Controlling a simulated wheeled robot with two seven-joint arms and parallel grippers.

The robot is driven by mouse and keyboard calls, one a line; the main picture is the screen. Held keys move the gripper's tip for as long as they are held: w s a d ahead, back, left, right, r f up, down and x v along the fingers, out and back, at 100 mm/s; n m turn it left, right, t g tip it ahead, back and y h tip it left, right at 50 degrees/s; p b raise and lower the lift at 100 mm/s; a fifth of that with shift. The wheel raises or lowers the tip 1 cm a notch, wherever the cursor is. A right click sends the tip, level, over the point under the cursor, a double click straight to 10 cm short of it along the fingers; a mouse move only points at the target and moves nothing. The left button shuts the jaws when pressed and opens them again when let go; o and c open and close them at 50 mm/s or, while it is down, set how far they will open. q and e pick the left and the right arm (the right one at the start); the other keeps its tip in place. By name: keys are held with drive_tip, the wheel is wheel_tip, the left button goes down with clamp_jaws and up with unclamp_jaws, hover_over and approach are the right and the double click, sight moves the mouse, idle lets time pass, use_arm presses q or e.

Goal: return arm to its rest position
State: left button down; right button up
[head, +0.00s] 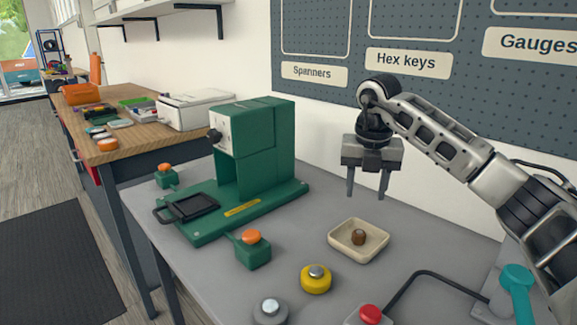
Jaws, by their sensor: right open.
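My right arm (485,165) comes in from the right side of the head view and bends down at the wrist. My right gripper (367,190) points downward, open and empty, with its two fingers apart. It hangs in the air above the grey table (310,215), over the area behind a small cream tray (340,247). The tray holds a small brown piece (358,237). My left gripper is not in this view.
A green press (265,150) on a long base stands left of the gripper. A pegboard (310,100) is behind.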

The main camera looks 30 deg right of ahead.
sight(360, 232)
drive_tip(key=f, duration=0.7)
drive_tip(key=w+d+f, duration=0.1)
drive_tip(key=f, duration=0.3)
drive_tip(key=shift+f+b, duration=0.3)
drive_tip(key=shift+b, duration=0.05)
wheel_tip(360, 232, up, 3)
drive_tip(key=shift+f, duration=0.2)
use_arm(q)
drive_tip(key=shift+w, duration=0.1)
use_arm(e)
drive_tip(key=shift+s+a+r, duration=0.1)
drive_tip(key=shift+s+r, duration=0.05)
drive_tip(key=shift+r, duration=0.35)
drive_tip(key=shift+f, duration=0.1)
